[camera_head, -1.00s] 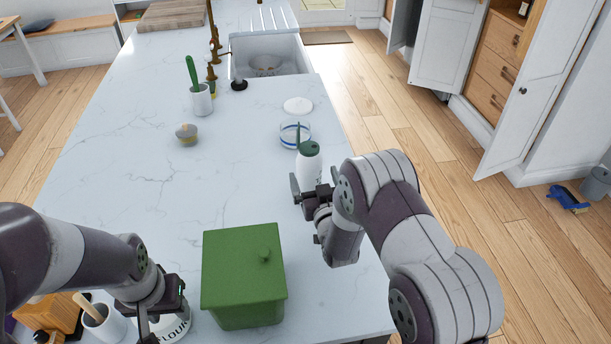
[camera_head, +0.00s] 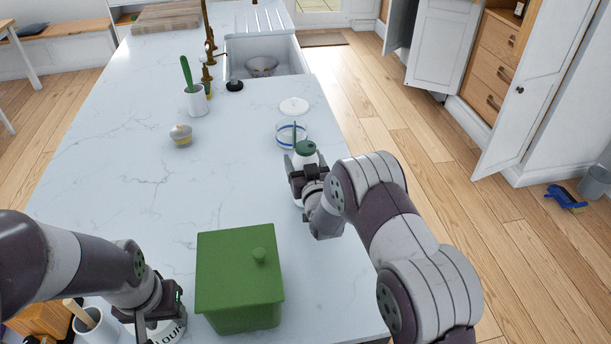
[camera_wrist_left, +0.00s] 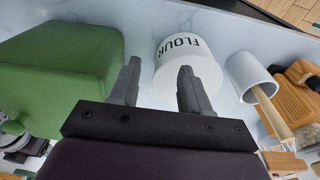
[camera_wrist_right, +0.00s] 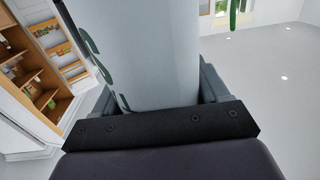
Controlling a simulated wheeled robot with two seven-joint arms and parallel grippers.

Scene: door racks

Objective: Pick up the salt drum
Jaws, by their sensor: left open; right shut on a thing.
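The salt drum (camera_head: 306,157) is a white cylinder with a green lid, upright near the right edge of the worktop. My right gripper (camera_head: 303,174) is shut around its body. The right wrist view shows the drum's pale wall (camera_wrist_right: 150,50) between the fingers, with part of its green lettering. Its base is hidden, so I cannot tell if it touches the worktop. My left gripper (camera_head: 160,307) is open and empty at the front left. In the left wrist view its fingers (camera_wrist_left: 158,70) point towards a white flour canister (camera_wrist_left: 192,65).
A green lidded box (camera_head: 240,285) stands between my arms. A blue-striped glass bowl (camera_head: 291,136) and white disc (camera_head: 294,106) lie just beyond the drum. A small lidded pot (camera_head: 181,135) and a white holder (camera_head: 196,101) stand farther left. The middle of the worktop is clear.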

